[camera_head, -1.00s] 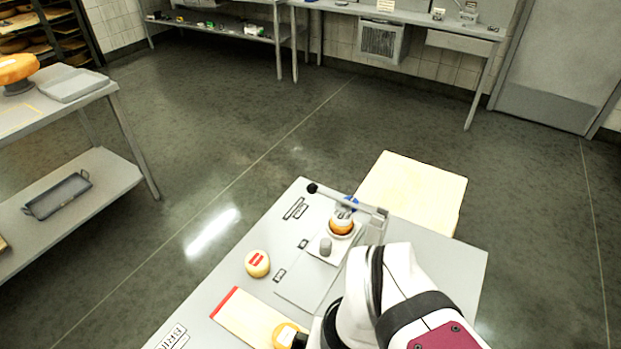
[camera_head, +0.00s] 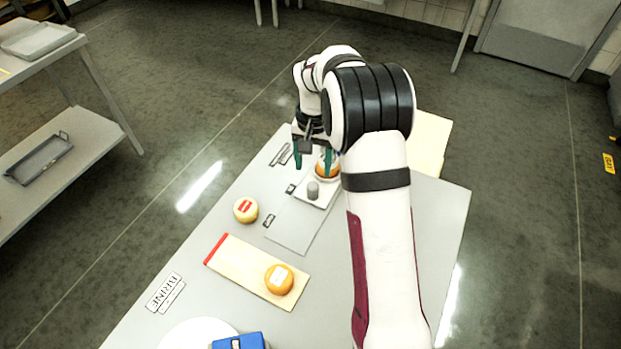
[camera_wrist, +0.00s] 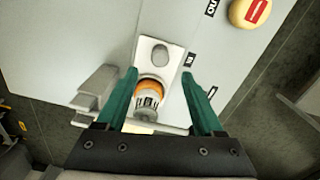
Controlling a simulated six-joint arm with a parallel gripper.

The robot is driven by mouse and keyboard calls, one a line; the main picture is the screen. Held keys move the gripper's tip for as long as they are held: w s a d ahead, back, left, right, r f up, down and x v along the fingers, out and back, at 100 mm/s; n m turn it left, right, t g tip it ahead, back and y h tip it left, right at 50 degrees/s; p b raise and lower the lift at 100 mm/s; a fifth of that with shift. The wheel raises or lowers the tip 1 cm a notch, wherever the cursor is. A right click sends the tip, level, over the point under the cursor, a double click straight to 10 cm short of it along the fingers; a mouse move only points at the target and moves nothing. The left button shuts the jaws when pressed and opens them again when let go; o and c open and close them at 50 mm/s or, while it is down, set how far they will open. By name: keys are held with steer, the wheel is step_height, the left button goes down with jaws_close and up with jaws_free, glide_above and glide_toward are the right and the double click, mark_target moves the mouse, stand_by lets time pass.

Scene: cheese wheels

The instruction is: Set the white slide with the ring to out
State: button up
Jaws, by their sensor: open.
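The white slide (camera_wrist: 146,50) is a pale plate on the table, with a grey round knob (camera_wrist: 160,55) standing on it. It also shows in the head view (camera_head: 325,201), with its knob (camera_head: 313,190). An orange cheese (camera_wrist: 150,88) sits at the slide's near end in the wrist view, under a grey-white cylinder (camera_wrist: 148,101). I cannot make out a separate ring. My gripper (camera_wrist: 158,78) is open, its green fingers to either side of the cheese and cylinder, the knob beyond the tips. In the head view my gripper (camera_head: 313,158) is above the slide's far end.
A small label (camera_wrist: 188,60) and an OUT label (camera_wrist: 210,8) lie beside the slide. A pale cheese with a red mark (camera_head: 246,210) stands left of it. A board (camera_head: 238,266) with an orange cheese (camera_head: 279,279) lies nearer. A grey bracket (camera_wrist: 95,95) is beside my left finger.

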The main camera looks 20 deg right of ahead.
mark_target(312, 185)
step_height(312, 185, down, 8)
steer(key=shift+f, duration=0.25)
jaws_close()
steer(key=shift+r, duration=0.1)
stand_by(1.2)
